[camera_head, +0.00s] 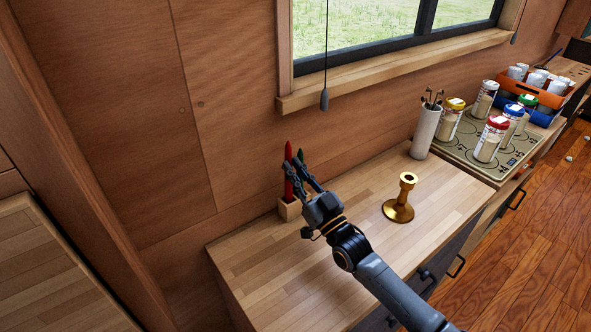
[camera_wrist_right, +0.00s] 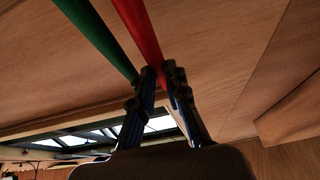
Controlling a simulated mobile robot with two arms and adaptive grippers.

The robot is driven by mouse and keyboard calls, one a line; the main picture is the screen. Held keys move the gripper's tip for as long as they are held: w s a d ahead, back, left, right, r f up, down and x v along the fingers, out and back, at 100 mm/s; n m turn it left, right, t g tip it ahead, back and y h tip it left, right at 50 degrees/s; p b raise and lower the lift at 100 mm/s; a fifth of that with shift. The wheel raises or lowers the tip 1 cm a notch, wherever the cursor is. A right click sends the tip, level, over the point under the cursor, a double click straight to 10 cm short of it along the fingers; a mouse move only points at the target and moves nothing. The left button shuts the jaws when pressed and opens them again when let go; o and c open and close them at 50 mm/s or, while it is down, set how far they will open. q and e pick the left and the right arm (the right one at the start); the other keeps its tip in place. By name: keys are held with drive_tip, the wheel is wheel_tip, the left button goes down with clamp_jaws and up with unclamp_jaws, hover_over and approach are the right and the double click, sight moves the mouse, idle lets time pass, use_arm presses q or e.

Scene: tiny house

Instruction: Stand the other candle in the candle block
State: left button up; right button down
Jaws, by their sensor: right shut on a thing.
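The red candle (camera_head: 288,176) stands upright at the wooden candle block (camera_head: 287,210), its lower end at the block's top. Whether it is seated in a hole is hard to tell. The green candle (camera_head: 302,155) is just to its right, mostly hidden behind my right gripper (camera_head: 293,172). In the right wrist view the fingertips close on the red candle (camera_wrist_right: 138,28), and the green candle (camera_wrist_right: 92,30) runs beside it, to the left of the fingers. My right gripper is shut on the red candle. My left gripper is not in view.
A brass candlestick (camera_head: 399,208) stands on the wooden counter (camera_head: 262,275) right of my right arm. A white cylinder with thin utensils (camera_head: 426,132) is farther back. Jars with coloured lids (camera_head: 491,140) stand on a hob, with an orange crate (camera_head: 557,99) behind. A cord hangs before the window.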

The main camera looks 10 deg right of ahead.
drive_tip(key=shift+f, duration=0.1)
idle(0.3)
drive_tip(key=shift+f+b, duration=0.45)
drive_tip(key=shift+f, duration=0.3)
drive_tip(key=c, duration=1.3)
unclamp_jaws()
drive_tip(key=s+d, duration=0.2)
drive_tip(key=s, duration=0.2)
drive_tip(key=s+d, duration=0.1)
drive_tip(key=s, duration=0.4)
drive_tip(key=s+d+f, duration=0.1)
drive_tip(key=s+d, duration=0.1)
drive_tip(key=s, duration=0.2)
drive_tip(key=shift+s+d, duration=0.3)
drive_tip(key=shift+s, duration=0.05)
